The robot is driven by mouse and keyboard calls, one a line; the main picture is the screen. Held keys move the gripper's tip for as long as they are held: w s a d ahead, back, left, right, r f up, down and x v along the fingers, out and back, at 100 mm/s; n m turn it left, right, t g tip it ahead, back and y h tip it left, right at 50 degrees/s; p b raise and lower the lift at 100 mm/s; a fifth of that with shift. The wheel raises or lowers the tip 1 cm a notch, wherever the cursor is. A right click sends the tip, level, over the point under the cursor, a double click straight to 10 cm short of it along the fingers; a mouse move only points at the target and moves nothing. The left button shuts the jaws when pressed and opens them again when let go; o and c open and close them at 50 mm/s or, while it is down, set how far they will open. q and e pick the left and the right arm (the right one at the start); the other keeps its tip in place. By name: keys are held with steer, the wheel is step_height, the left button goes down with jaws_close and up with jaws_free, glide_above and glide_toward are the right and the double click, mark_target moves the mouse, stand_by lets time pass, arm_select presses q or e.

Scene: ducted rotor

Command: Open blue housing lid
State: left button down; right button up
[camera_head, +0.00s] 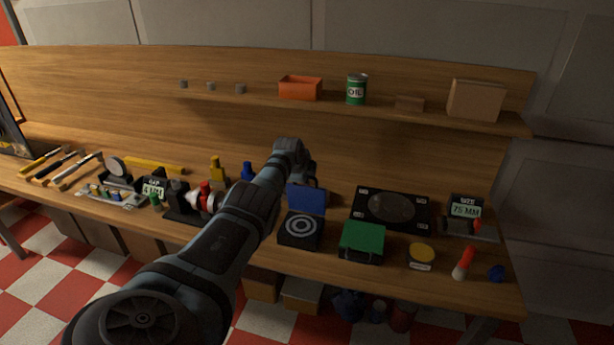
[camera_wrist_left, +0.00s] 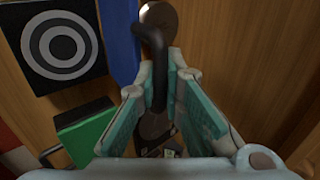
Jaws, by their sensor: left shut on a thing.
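The housing is a black box with pale concentric rings on its inside face (camera_head: 300,230), standing on the bench. Its blue lid (camera_head: 307,199) stands raised, roughly upright, at the back edge of the box. In the left wrist view the housing (camera_wrist_left: 62,42) is at upper left and the blue lid (camera_wrist_left: 119,40) shows as a narrow strip beside it. My left gripper (camera_head: 308,172) is at the lid's top, partly hidden by its own wrist. In its wrist view, the fingers (camera_wrist_left: 164,95) are shut on a dark curved handle (camera_wrist_left: 154,60) beside the lid. My right gripper is not in view.
A green case (camera_head: 362,241) stands right of the housing, with a black plate with a round disc (camera_head: 391,208) behind it. A yellow-topped tin (camera_head: 421,254) is further right. Bottles and tools crowd the left. A shelf (camera_head: 440,117) runs above.

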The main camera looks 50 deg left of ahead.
arm_select(q)
steer(key=c, duration=1.7)
jaws_free()
steer(key=shift+s+r, duration=0.3)
steer(key=shift+r, duration=0.3)
steer(key=v, duration=1)
steer(key=shift+s+d+r, duration=0.15)
steer(key=shift+s+d, duration=0.1)
